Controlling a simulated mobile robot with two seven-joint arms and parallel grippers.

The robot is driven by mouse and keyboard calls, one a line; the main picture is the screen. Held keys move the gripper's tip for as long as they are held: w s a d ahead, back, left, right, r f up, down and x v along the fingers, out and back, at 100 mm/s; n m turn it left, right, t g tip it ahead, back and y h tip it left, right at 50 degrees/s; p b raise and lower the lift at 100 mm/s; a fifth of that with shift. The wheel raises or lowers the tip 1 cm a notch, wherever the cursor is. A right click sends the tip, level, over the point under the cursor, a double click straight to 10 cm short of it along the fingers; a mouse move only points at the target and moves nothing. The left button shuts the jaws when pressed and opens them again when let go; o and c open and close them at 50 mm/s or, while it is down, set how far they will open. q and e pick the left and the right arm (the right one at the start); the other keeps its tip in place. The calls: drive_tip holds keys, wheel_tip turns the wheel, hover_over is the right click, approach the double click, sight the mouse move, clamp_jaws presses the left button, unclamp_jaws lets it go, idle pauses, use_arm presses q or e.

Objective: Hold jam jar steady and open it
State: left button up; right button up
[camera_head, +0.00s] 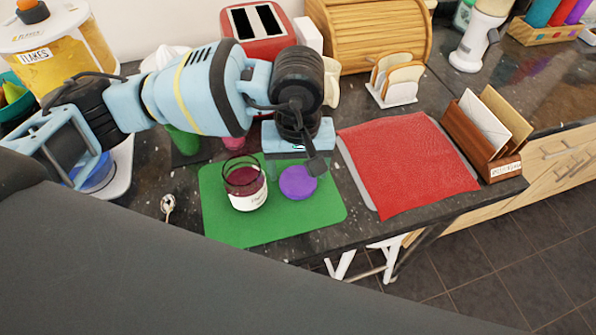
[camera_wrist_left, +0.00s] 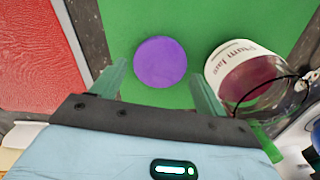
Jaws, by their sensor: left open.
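The jam jar (camera_head: 246,195), glass with dark red jam and a white label, stands upright on the green mat (camera_head: 225,222). Its top looks open, with no lid on it. In the left wrist view the jar (camera_wrist_left: 245,70) is at the right, its label reading "Plum Jam". A round purple lid (camera_head: 298,183) lies on the mat just right of the jar. My left gripper (camera_head: 296,168) is open above the lid. In the left wrist view the lid (camera_wrist_left: 160,62) shows between the two spread fingers, which hold nothing. My right gripper is not in view.
A red cloth (camera_head: 410,165) lies right of the mat, and a spoon (camera_head: 168,206) lies left of it. A toaster (camera_head: 257,28), bread box (camera_head: 370,30), toast rack (camera_head: 397,80) and letter holder (camera_head: 485,130) stand behind and right. The mat's front is clear, near the counter edge.

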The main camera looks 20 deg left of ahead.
sight(298, 180)
use_arm(q)
wheel_tip(298, 180, up, 10)
drive_tip(key=shift+b, duration=0.3)
idle(0.3)
